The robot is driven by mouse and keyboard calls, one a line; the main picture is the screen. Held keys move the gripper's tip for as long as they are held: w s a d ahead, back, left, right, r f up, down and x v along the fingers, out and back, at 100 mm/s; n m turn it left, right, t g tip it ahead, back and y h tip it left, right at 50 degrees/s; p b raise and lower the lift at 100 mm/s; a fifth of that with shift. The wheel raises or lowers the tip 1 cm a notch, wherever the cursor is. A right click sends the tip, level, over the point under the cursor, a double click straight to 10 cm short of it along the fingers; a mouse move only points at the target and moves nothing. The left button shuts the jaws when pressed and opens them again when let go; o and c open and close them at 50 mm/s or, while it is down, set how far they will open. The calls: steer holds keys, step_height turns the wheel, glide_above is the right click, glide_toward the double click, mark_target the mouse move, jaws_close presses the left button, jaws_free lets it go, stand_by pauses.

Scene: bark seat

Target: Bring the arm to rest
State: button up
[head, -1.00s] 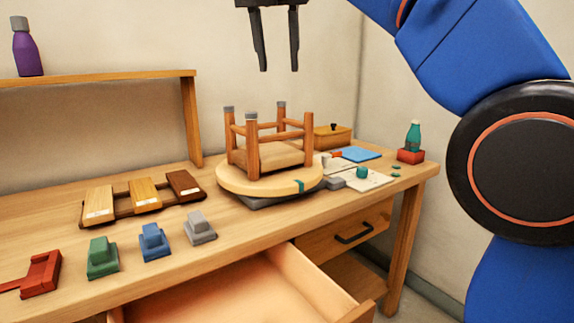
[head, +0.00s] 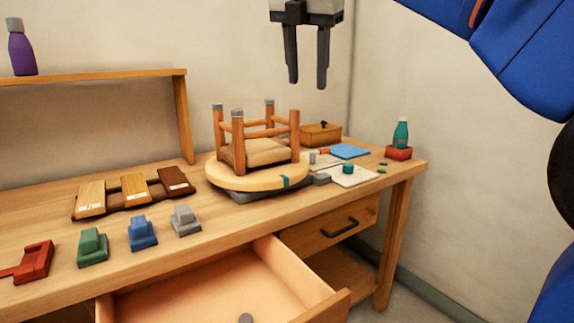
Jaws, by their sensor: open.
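My gripper (head: 308,84) hangs in the air at the top of the head view, fingers pointing down. Its two dark fingers are apart with nothing between them. It is well above the workbench (head: 215,232) and up and to the right of the upturned stool (head: 258,150), touching nothing. My blue arm (head: 520,50) reaches in from the upper right; the link between it and the gripper is out of the picture.
The stool rests legs up on a round turntable (head: 222,177). A drawer (head: 215,285) stands open at the front with a small grey piece (head: 245,318) inside. Coloured blocks (head: 142,232) and wood samples (head: 134,190) lie at left. A teal bottle (head: 400,134) stands at right. The air around my gripper is clear.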

steer(key=s+d+f+m, duration=0.4)
steer(key=d+f+m, duration=0.3)
steer(key=d+f, duration=0.15)
steer(key=s+d+f+m, duration=0.5)
steer(key=d+f+m, duration=0.2)
steer(key=d+f, duration=0.15)
steer(key=s+d+f+m, duration=0.2)
steer(key=s+f+m, duration=0.3)
steer(key=f, duration=0.4)
steer(key=s+d+f+m, duration=0.3)
steer(key=s+f+m, duration=0.2)
steer(key=f, duration=0.5)
steer(key=s+d+f+m, duration=0.3)
steer(key=s+f+m, duration=0.2)
steer(key=f, duration=0.4)
steer(key=shift+s+f+m+y, duration=0.15)
steer(key=shift+s+m+y, duration=0.15)
steer(key=shift+y, duration=0.1)
steer(key=shift+a, duration=0.1)
steer(key=shift+c, duration=0.6)
